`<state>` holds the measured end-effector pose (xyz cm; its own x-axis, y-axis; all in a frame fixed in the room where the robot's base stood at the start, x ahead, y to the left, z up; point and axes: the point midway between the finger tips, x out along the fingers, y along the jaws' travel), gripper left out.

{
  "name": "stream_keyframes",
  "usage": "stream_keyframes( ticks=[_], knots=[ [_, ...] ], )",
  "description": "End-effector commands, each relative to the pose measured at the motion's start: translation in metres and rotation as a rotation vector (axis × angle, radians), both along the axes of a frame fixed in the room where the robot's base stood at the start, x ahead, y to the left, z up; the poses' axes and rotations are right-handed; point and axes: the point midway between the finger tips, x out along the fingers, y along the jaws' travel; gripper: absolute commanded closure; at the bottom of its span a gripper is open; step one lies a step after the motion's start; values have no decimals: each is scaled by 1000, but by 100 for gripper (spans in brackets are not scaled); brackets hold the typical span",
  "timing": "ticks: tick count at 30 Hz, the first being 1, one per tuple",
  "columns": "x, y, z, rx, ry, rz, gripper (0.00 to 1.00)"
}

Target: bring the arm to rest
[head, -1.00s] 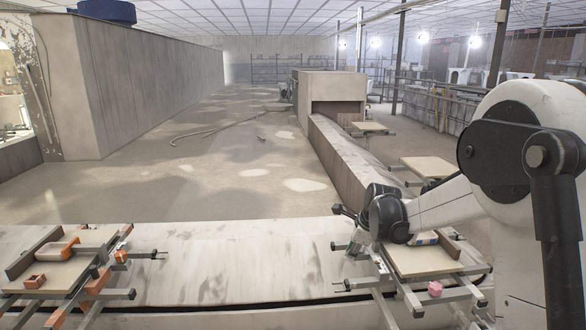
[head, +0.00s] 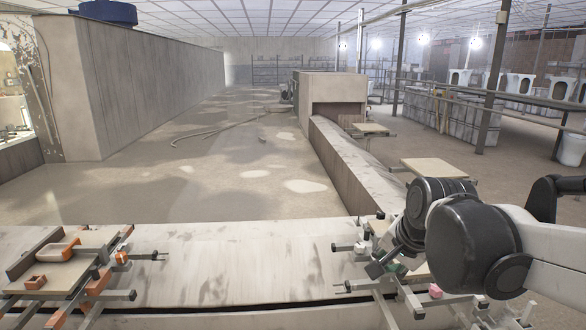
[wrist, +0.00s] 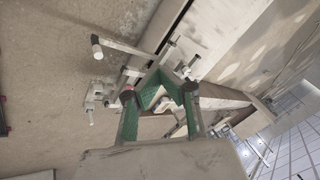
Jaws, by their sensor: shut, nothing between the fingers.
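My gripper (head: 379,268) is at the lower right of the head view, in front of the right carriage (head: 411,303). Its dark body points down and left. In the wrist view, the green-padded fingers of my gripper (wrist: 156,70) meet at their tips, with nothing held between them. My arm reaches in from the right edge of the head view, bent at a large dark joint. The arm hides much of the right carriage's board.
A pink cube (head: 435,291) shows beside the right carriage, close under my arm. Another board (head: 433,169) stands behind my arm.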

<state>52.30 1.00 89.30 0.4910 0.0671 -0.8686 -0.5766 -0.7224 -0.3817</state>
Motion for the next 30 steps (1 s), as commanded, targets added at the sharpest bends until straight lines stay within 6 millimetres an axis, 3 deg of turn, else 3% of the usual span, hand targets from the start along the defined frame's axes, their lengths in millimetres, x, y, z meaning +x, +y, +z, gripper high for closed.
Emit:
stream_keyframes(
  ticks=[1, 9, 15, 24, 30],
  knots=[
    [-15, 0, 1, -29, -10, 42, 100],
    [-82, -5, -3, -214, -69, 294, 100],
    [-120, -7, -13, -336, -99, 450, 100],
    [-157, -11, -29, -471, -128, 616, 100],
    [-154, -10, 10, -465, -127, 610, 100]
  ],
)
